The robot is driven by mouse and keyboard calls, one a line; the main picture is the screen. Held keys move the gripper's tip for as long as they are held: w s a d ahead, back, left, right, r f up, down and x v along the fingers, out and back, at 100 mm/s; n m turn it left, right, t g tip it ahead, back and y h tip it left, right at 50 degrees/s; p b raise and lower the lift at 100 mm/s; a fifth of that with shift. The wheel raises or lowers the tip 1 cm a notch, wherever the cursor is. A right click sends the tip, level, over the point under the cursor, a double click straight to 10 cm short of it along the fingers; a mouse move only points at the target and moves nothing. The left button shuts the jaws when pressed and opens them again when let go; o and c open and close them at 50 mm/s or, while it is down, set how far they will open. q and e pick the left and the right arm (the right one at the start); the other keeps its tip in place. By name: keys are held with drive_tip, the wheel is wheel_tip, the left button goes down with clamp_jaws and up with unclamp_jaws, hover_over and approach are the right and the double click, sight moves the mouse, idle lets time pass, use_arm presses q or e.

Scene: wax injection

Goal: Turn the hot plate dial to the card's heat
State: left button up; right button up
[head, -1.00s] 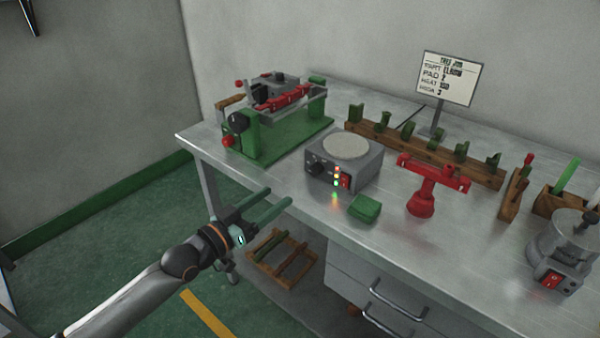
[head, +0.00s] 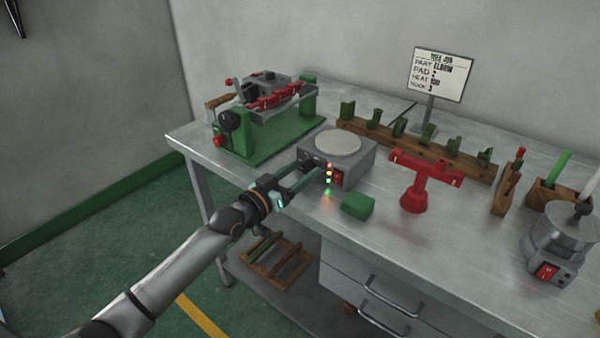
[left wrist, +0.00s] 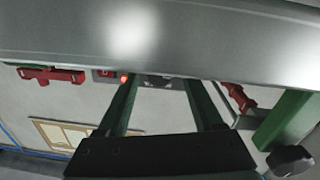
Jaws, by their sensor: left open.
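The hot plate (head: 338,145) is a grey box with a pale round top on the bench. Its front shows coloured lights and a red switch (head: 337,178). My left gripper (head: 316,169) is open, its two green fingers reaching to the left part of that front. The fingers mostly hide the dial there, so I cannot read its setting or tell contact. In the left wrist view the fingers (left wrist: 158,88) are apart, with a small dark shape between their tips and a red light beside them. The card (head: 440,76) has a HEAT line; its number is too blurred to read surely.
A green wax press (head: 250,150) stands left of the hot plate. A green block (head: 357,207) and a red stand (head: 415,190) are to the right. A wooden rack (head: 420,150) runs behind. A grey pot unit (head: 560,245) is at far right.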

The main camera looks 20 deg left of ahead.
use_arm(q)
clamp_jaws()
idle(0.5)
